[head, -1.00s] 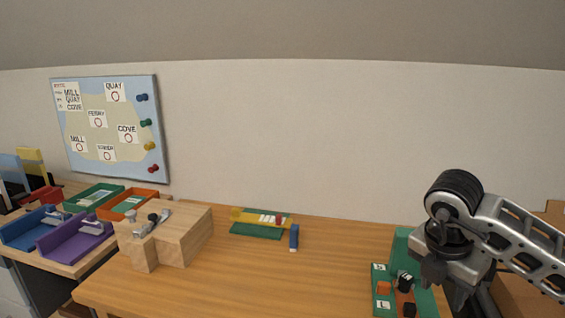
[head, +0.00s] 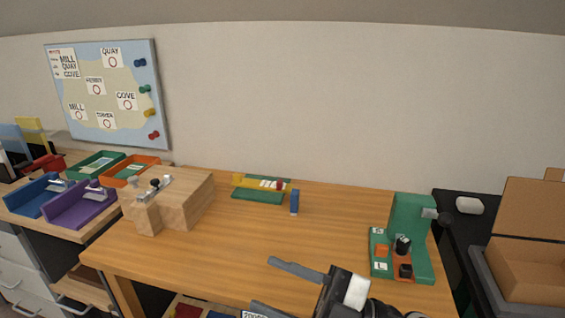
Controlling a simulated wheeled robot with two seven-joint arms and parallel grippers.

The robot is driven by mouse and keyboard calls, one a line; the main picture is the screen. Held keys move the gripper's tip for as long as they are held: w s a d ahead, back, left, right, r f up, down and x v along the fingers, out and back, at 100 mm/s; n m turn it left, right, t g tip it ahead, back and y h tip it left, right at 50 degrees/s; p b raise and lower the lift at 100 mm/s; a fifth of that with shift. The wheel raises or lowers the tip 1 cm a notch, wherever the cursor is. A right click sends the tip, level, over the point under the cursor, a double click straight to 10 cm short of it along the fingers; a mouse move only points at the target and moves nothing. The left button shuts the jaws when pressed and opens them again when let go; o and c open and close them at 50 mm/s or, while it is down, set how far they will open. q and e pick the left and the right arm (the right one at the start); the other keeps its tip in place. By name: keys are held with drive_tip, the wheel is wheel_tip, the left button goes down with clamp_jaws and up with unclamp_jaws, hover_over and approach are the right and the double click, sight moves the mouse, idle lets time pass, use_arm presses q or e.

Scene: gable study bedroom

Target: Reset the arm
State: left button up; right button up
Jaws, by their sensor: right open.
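My right gripper (head: 281,289) is low at the bottom edge of the head view, in front of the wooden desk (head: 230,262). Its two grey fingers point left and stand apart, with nothing seen between them. The bottom edge cuts off the lower finger and most of my right arm. The green fixture (head: 412,215) with orange and black parts stands on the desk's right side, apart from the gripper and now unblocked. My left gripper is not in the picture.
A wooden block with a metal clamp (head: 175,205) sits at the desk's left. A green and yellow piece (head: 258,193) and a small blue block (head: 295,202) lie at the back. An open cardboard box (head: 525,270) is at right. The desk's middle is clear.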

drive_tip(key=w+d+f+m+t+h, duration=0.3)
drive_tip(key=d+f+m+t+h, duration=1)
drive_tip(key=m, duration=0.6)
drive_tip(key=s+d+f+m+g+h, duration=0.1)
drive_tip(key=s+f+m+g+h, duration=0.2)
drive_tip(key=s+f+g, duration=0.4)
wheel_tip(320, 180, down, 5)
drive_tip(key=s+h, duration=0.1)
drive_tip(key=s, duration=0.2)
drive_tip(key=shift+d+f+g+h, duration=0.2)
drive_tip(key=shift+g+h, duration=0.1)
drive_tip(key=shift+h, duration=0.1)
